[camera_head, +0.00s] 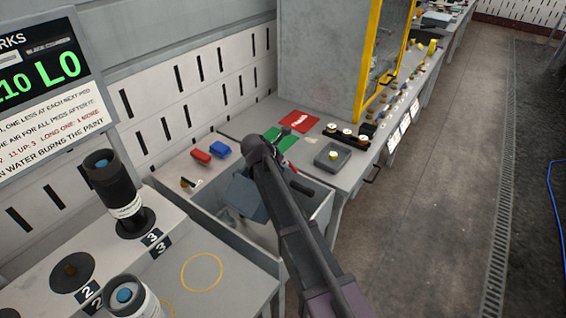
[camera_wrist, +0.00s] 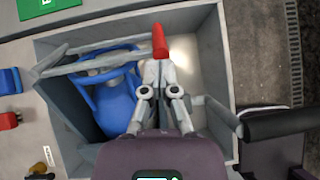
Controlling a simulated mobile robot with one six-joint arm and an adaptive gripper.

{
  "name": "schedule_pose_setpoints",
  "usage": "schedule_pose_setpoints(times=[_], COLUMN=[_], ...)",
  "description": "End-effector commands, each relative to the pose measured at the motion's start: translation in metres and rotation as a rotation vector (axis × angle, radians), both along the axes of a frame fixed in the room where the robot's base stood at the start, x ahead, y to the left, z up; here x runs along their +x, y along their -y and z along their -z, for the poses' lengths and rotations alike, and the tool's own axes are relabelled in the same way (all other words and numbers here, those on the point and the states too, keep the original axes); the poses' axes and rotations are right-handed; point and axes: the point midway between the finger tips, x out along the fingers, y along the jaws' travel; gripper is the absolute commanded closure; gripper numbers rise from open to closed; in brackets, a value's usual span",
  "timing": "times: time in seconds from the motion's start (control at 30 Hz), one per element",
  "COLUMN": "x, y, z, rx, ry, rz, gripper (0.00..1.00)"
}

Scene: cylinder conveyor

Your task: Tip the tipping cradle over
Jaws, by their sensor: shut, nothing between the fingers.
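The tipping cradle (camera_wrist: 72,100) shows in the wrist view as grey plates and bars inside an open grey basin, and it looks tilted. A blue rounded body with a blue loop (camera_wrist: 115,100) lies within it. A black handle (camera_wrist: 280,122) on a grey lever sticks out over the basin's right side; the handle also shows in the head view (camera_head: 301,186). My gripper (camera_wrist: 160,42) is shut and empty, its red tips over the basin's far part, left of the handle. In the head view my arm hides much of the cradle and the gripper.
The basin wall (camera_head: 318,215) stands around the cradle. A red block (camera_head: 201,156) and a blue block (camera_head: 220,149) lie on the bench behind. Green and red mats and a grey tray (camera_head: 332,157) are beyond. The right floor is clear.

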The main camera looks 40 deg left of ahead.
Motion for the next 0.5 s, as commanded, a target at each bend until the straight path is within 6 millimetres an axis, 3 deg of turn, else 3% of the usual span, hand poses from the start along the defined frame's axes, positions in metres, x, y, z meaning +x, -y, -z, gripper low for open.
schedule_pose_setpoints(times=[0.5], x=[0.0051], y=[-0.0005], z=[0.0019], rx=[-0.003], ry=[-0.031], rz=[0.001], gripper=[1.0])
